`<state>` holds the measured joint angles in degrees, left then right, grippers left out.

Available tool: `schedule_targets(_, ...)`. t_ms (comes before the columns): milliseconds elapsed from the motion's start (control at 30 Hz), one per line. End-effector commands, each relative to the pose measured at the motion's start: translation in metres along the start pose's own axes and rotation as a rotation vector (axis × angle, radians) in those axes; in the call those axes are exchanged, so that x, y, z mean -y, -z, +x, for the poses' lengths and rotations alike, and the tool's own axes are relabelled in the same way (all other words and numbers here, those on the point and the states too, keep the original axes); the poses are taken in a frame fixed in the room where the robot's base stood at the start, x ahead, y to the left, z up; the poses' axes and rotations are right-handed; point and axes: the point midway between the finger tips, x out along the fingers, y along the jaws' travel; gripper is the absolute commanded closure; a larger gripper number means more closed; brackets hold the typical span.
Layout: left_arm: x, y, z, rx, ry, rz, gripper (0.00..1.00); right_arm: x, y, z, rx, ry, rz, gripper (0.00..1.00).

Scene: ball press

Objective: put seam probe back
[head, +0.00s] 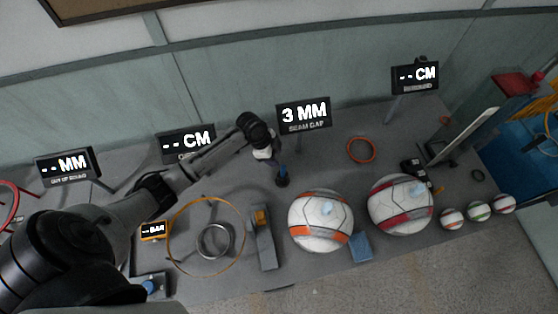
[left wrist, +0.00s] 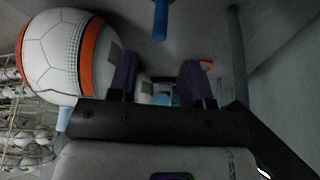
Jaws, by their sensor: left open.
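My left gripper (head: 270,160) is open over the middle of the bench, left of the orange-and-white ball (head: 320,221). Its two purple fingers stand apart in the left wrist view (left wrist: 160,80), with nothing seen held between them. A small blue upright piece with a dark base (head: 282,178) stands on the bench just below the fingertips; I take it for the seam probe or its stand, but cannot tell which. A blue rod (left wrist: 160,20) shows past the fingers in the left wrist view. The seam gap display (head: 304,115) reads 3 MM. My right gripper is not in view.
A red-and-white ball (head: 401,204) sits to the right, with several small balls (head: 478,211) beyond it. A blue block (head: 361,247), a grey tool with an orange part (head: 264,238), a thin large hoop (head: 172,253) and an orange ring (head: 361,150) lie around.

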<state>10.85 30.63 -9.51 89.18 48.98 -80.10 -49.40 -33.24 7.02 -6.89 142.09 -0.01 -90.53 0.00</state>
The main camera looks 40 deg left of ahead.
Motion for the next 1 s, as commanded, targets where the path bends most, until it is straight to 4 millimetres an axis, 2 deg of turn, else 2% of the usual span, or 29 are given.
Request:
schedule_targets(100,0.0,0.0,-0.012,0.0,0.0,0.001,0.55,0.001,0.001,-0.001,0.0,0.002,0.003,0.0)
schedule_targets(233,0.0,0.0,-0.019,0.001,0.0,0.0,0.55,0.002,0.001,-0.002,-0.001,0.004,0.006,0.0)
schedule_targets(367,-0.002,0.0,-0.021,0.001,-0.001,-0.001,0.55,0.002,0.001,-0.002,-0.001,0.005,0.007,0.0)
schedule_targets(467,-0.019,0.001,-0.013,0.012,-0.005,-0.012,0.55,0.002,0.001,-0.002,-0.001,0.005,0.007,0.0)
schedule_targets(567,-0.061,0.001,0.003,0.04,-0.003,-0.052,0.55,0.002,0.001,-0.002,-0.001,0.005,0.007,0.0)
schedule_targets(633,-0.1,0.001,0.012,0.061,0.013,-0.105,0.55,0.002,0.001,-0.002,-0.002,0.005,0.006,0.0)
schedule_targets(733,-0.157,-0.001,0.013,0.085,0.056,-0.212,0.55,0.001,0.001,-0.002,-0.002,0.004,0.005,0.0)
schedule_targets(800,-0.192,-0.002,0.007,0.093,0.094,-0.301,0.55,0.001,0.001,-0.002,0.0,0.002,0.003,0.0)
schedule_targets(900,-0.231,-0.006,-0.01,0.097,0.155,-0.434,0.55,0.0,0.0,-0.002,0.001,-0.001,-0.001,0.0)
schedule_targets(1000,-0.259,-0.011,-0.029,0.098,0.213,-0.559,0.55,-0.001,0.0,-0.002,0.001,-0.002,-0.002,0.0)
